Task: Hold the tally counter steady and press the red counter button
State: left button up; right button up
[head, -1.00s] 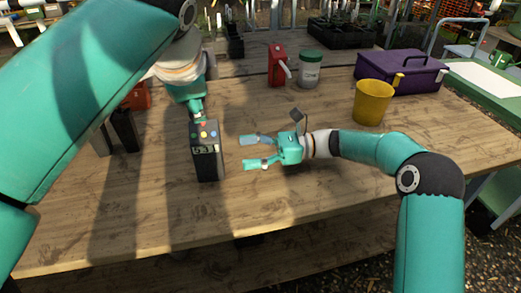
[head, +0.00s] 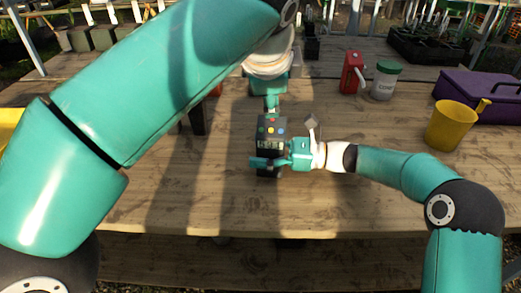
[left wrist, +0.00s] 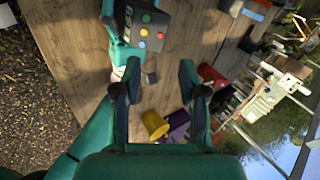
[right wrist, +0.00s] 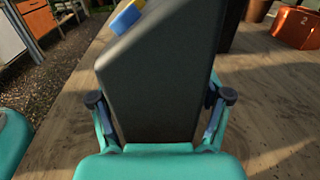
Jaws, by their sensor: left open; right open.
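The tally counter (head: 273,126) is a dark upright box with a small display and coloured buttons on its sloped top, including a red button (head: 270,121). My right gripper (head: 266,157) is open around the lower body of the counter. The right wrist view shows the counter's dark body (right wrist: 155,75) standing between the two spread fingers. My left gripper (head: 271,104) is just behind the counter, partly hidden by its own arm. In the left wrist view its fingers (left wrist: 150,82) are apart and empty, with the counter (left wrist: 135,25) beyond them.
A red can (head: 352,73), a white jar with a green lid (head: 385,82), a yellow pot (head: 451,126) and a purple toolbox (head: 490,95) stand to the right. The table front is clear.

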jog(key=shift+c, duration=0.2)
jog(key=c, duration=1.2)
pick_arm(q)
grip_shut()
